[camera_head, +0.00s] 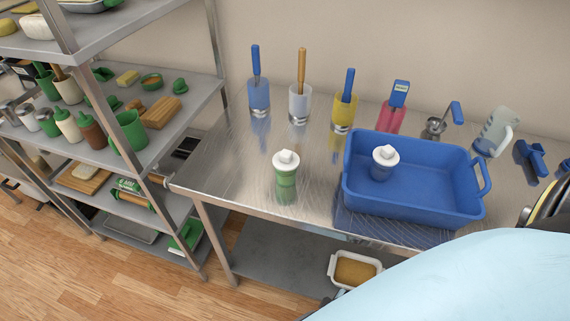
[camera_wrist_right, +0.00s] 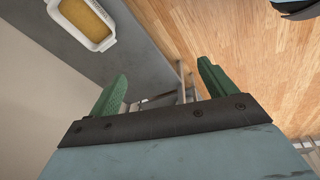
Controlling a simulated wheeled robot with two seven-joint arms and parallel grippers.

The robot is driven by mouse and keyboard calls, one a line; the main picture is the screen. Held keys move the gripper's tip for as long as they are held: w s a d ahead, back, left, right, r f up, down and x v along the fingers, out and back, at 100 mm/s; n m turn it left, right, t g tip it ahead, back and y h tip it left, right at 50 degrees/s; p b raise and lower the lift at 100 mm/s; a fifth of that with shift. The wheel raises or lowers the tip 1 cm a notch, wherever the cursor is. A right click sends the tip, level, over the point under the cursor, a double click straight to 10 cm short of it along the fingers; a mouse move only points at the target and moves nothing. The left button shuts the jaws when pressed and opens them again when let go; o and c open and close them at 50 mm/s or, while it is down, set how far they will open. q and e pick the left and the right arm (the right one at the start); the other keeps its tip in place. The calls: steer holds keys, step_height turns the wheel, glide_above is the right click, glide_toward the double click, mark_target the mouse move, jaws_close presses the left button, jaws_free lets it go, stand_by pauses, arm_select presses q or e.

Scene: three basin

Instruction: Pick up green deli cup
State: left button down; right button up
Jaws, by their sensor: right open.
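The green deli cup (camera_head: 285,177) has a white lid and stands upright on the steel table (camera_head: 235,166), left of the blue basin, in the head view. A similar cup with a white lid and a blue body (camera_head: 382,165) stands inside the blue basin (camera_head: 415,205). My right gripper (camera_wrist_right: 163,82) shows in the right wrist view with its two green fingers spread apart and nothing between them. It points toward the floor area below the table, away from the cup. My left gripper is not in either view.
Several coloured containers, including a yellow one (camera_head: 344,112), line the back of the table. A shelf rack (camera_head: 140,150) with kitchen items stands at the left. A white dish (camera_head: 354,270) sits on the lower shelf. The table around the green cup is clear.

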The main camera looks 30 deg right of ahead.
steer(key=w+r+n+t+p, duration=0.1)
steer(key=w+r+p, duration=0.25)
steer(key=r, duration=1.05)
steer(key=w+r+n+t+p, duration=0.15)
steer(key=w+r, duration=0.35)
steer(key=r, duration=0.9)
steer(key=n+t+p, duration=0.2)
steer(key=n+t, duration=0.5)
steer(key=n, duration=1.4)
glide_toward(292, 167)
steer(key=s, duration=0.2)
steer(key=w+f+n, duration=0.2)
steer(key=w+n, duration=0.1)
steer(key=w, duration=0.1)
steer(key=w+f+n+y, duration=0.1)
steer(key=w+f+n, duration=0.1)
steer(key=w, duration=0.3)
steer(key=w+f+n+y, duration=0.1)
steer(key=w+f+n, duration=0.1)
steer(key=w+n, duration=0.2)
steer(key=shift+w+d+f+n+t, duration=0.2)
steer(key=shift+w+f+n+t, duration=0.15)
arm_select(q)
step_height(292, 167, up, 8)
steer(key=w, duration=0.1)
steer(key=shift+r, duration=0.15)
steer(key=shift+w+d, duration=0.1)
